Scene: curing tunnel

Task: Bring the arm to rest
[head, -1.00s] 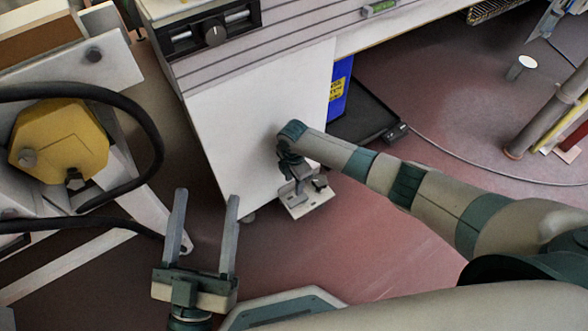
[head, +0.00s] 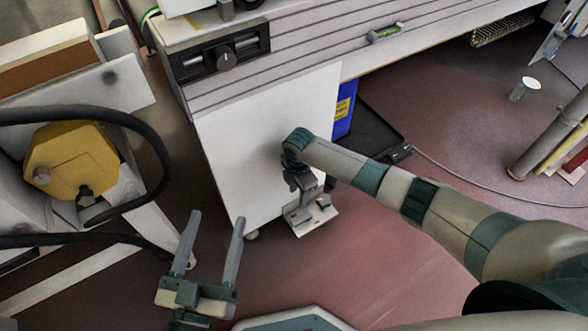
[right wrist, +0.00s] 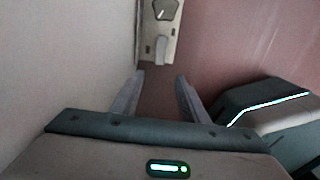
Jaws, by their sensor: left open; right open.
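My left gripper (head: 217,216) is at the lower left of the head view, fingers up and apart, with nothing between them. My right arm (head: 395,188) reaches in from the right, its wrist in front of the white cabinet side. Its gripper points down there and its fingertips are hard to make out. In the right wrist view my right gripper (right wrist: 160,75) is open and empty, its two fingers apart over the floor. A pale plate with a dark knob (right wrist: 163,12) lies beyond the fingertips.
A yellow housing (head: 70,160) with black hoses is at left. A blue box (head: 345,105) and a dark tray (head: 375,140) are beside the cabinet.

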